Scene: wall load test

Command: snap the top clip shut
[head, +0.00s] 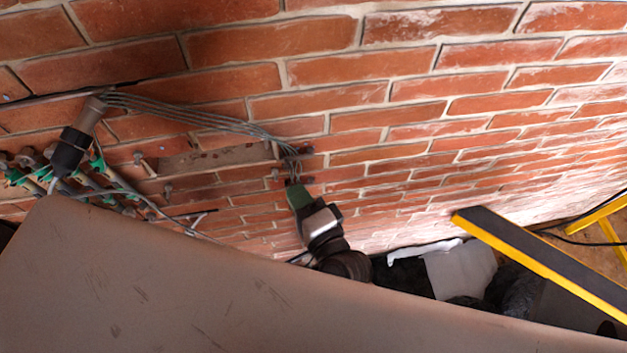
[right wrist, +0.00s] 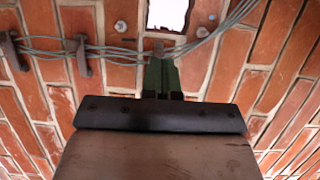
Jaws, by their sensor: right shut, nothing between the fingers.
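Several grey cables (head: 200,117) run along the brick wall from the left and bend down near my right gripper (head: 292,186). Its green fingers are shut and empty, pointing at the wall by the bend. In the right wrist view, the fingertips (right wrist: 160,58) are just below the cables (right wrist: 120,52). A brown clip (right wrist: 82,55) crosses the cables left of the fingers, and another clip (right wrist: 10,50) is at the left edge. A small rounded piece at the fingertips partly hides the cables. I cannot tell which clip is the top one or whether it is closed. My left gripper is not clearly seen.
A black and grey cylindrical fitting (head: 75,142) is at the cables' left end, beside several green-and-metal fittings (head: 90,178). A brown strip (head: 215,158) lies on the wall. A yellow-and-black beam (head: 540,262) is at right. The upper right wall is clear.

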